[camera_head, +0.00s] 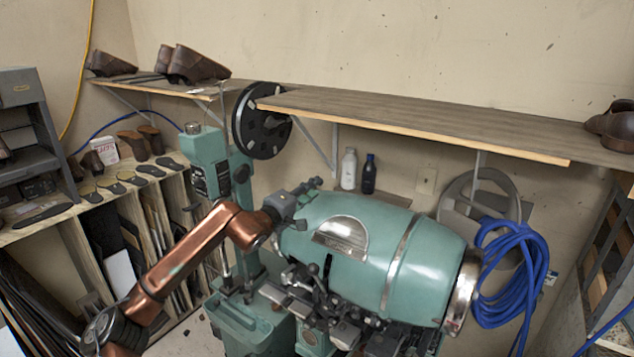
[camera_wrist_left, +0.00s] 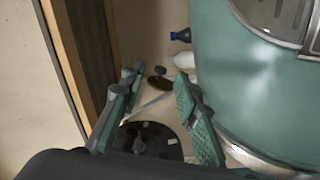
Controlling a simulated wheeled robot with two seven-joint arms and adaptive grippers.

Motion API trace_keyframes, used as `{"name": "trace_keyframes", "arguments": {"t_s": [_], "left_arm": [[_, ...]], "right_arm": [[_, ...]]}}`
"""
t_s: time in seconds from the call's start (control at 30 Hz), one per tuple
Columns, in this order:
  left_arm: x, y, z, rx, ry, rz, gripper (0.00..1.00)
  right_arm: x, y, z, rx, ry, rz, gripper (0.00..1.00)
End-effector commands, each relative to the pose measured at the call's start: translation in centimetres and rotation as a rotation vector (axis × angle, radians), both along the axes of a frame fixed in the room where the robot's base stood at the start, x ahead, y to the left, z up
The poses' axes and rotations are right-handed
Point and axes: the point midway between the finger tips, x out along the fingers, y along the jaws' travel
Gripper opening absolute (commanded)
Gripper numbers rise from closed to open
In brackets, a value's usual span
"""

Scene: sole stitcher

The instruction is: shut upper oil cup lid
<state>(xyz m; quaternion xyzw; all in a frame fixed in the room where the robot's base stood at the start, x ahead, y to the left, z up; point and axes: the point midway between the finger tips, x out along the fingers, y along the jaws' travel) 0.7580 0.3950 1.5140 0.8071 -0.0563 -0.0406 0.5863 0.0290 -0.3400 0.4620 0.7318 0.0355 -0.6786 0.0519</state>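The green stitching machine has a large barrel-shaped body (camera_head: 425,262) and a column (camera_head: 207,160) at its left. My left gripper (camera_head: 308,190) is above the barrel's upper left end. In the left wrist view its two green-padded fingers (camera_wrist_left: 158,82) are apart, beside the barrel (camera_wrist_left: 245,90). A small dark oval piece (camera_wrist_left: 159,84) shows between the fingertips, farther off; I cannot tell whether it is the upper oil cup lid. No oil cup or lid is clearly seen in the head view. My right gripper is not in view.
A black wheel (camera_head: 262,121) tops the machine near the wooden shelf (camera_head: 430,115). White (camera_head: 348,169) and dark (camera_head: 369,174) bottles stand behind the barrel. A blue hose (camera_head: 515,275) hangs at right.

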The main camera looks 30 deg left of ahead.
Motion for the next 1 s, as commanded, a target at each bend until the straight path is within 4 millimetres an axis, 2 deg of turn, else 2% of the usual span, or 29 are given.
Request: {"name": "trace_keyframes", "arguments": {"t_s": [0.2, 0.37, 0.53, 0.93, 1.0], "left_arm": [[2.2, -0.3, 0.1, -0.002, 0.0, 0.001, 0.29], [2.5, -0.3, 0.0, 0.001, 0.0, 0.0, 0.29], [2.4, -0.3, -0.1, 0.001, 0.0, 0.0, 0.28], [2.4, -0.3, -0.1, 0.0, 0.0, 0.0, 0.01], [2.4, -0.3, -0.1, 0.0, 0.0, 0.0, 0.0]], "right_arm": [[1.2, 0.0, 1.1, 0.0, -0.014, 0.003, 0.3], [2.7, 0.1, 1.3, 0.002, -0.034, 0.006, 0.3], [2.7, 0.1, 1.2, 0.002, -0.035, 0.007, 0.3], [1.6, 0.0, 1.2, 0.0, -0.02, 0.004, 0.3], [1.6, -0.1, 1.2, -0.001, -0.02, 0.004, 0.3]]}}
